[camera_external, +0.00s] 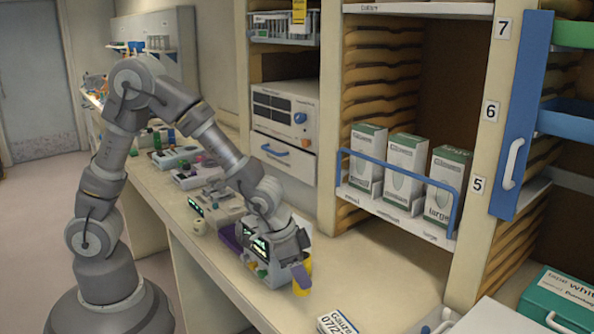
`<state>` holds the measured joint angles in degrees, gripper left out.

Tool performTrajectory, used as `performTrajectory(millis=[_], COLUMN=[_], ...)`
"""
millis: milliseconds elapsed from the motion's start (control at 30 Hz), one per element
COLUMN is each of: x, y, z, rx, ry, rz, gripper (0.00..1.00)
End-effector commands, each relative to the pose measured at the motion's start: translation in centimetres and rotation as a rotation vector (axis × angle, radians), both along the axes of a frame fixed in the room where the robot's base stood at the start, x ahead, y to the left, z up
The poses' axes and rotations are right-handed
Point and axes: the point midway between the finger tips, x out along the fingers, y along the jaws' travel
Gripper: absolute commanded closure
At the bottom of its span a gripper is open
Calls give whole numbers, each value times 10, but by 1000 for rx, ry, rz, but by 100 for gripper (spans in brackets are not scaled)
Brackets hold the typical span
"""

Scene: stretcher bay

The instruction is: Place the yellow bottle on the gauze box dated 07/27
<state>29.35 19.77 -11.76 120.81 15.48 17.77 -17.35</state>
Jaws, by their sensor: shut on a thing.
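The yellow bottle (308,268) is at the end of my arm, mostly hidden behind my gripper (301,280). My gripper is shut on it, low over the counter near its front edge. I cannot tell whether the bottle touches the counter. A white gauze box (337,322) with "Gauze" and a date starting "07/2" lies at the bottom of the view, to the right of and nearer than my gripper. Its lower part is cut off by the picture edge, and the last digit of the date is not clear.
Several devices (215,208) stand along the counter (385,270) behind and left of my gripper. Three white-green boxes (405,172) stand on a shelf behind a blue rail (452,208). A teal box (560,300) is at the lower right.

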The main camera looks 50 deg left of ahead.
Motion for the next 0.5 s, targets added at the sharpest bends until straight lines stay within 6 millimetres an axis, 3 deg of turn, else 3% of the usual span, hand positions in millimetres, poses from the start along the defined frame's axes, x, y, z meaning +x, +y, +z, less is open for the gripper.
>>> performTrajectory(millis=[33, 100, 200, 367, 500], x=[-22, -48, -71, -85, -75], y=[2, 6, 11, 14, 5], z=[1, -1, -4, -6, -8], rx=[2, 3, 4, 5, 4], ry=[0, -2, -4, -4, -4], rz=[-37, -84, -128, -153, -152], gripper=[88, 88, 88, 88, 88])
